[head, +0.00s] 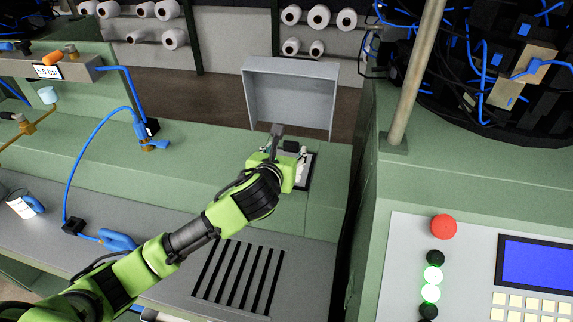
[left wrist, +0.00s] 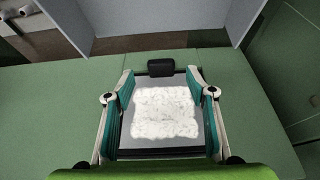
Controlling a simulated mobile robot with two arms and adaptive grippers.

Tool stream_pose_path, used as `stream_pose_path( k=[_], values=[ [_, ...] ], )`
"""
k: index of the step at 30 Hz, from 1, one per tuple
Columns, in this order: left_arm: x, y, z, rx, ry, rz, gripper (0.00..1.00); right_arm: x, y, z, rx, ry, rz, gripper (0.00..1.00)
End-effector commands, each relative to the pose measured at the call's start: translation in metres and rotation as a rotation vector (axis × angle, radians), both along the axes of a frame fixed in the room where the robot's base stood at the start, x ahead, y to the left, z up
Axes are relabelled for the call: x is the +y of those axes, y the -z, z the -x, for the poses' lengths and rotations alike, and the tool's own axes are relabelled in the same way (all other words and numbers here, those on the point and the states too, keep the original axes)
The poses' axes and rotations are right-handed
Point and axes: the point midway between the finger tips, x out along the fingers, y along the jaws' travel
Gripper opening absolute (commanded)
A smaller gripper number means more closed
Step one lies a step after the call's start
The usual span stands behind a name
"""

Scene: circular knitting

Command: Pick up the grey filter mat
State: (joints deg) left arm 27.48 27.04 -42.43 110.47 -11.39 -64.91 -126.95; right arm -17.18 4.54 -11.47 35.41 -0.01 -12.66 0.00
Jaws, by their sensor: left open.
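The grey filter mat (left wrist: 125,140) lies below my left gripper in the left wrist view, with a mass of white fluff (left wrist: 165,113) on it. A black block (left wrist: 160,67) stands at its far edge. In the head view, the fluff (head: 302,154) and a dark-edged part of the mat area show just past the gripper; the rest is hidden by my arm. My left gripper (left wrist: 160,80) is open. Its two fingers stand on either side of the fluff, with nothing visibly clamped. I cannot tell whether they touch the mat. My right gripper is not in view.
A grey open box-shaped cover (head: 290,98) stands right behind the mat. A green machine with a control panel (head: 470,260) and red button (head: 443,227) is to the right, across a dark gap. A slotted grille (head: 240,275) lies in front. Blue hose (head: 72,180) runs at left.

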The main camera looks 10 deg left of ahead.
Motion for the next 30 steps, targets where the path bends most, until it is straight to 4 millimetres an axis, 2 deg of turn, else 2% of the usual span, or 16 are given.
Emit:
stream_pose_path(
  k=[3,9,19,20,24,25,30],
  values=[
    [-0.001,0.003,-0.014,0.002,-0.003,0.002,0.51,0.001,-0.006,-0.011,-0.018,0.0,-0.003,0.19],
    [-0.002,0.013,-0.038,0.001,-0.001,0.001,0.51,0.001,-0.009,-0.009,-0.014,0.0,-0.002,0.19],
    [-0.001,0.016,-0.045,0.0,0.0,0.0,0.51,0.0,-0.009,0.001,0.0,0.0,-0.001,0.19],
    [-0.001,0.016,-0.045,0.0,0.0,0.0,0.48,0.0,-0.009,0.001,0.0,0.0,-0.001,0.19],
    [-0.001,0.016,-0.045,0.0,0.0,0.0,0.12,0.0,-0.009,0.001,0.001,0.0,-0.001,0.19],
    [-0.001,0.016,-0.045,0.0,0.0,0.0,0.09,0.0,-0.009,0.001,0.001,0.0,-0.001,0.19],
    [-0.001,0.016,-0.045,0.0,0.0,0.0,0.09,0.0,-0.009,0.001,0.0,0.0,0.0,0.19]
  ],
)
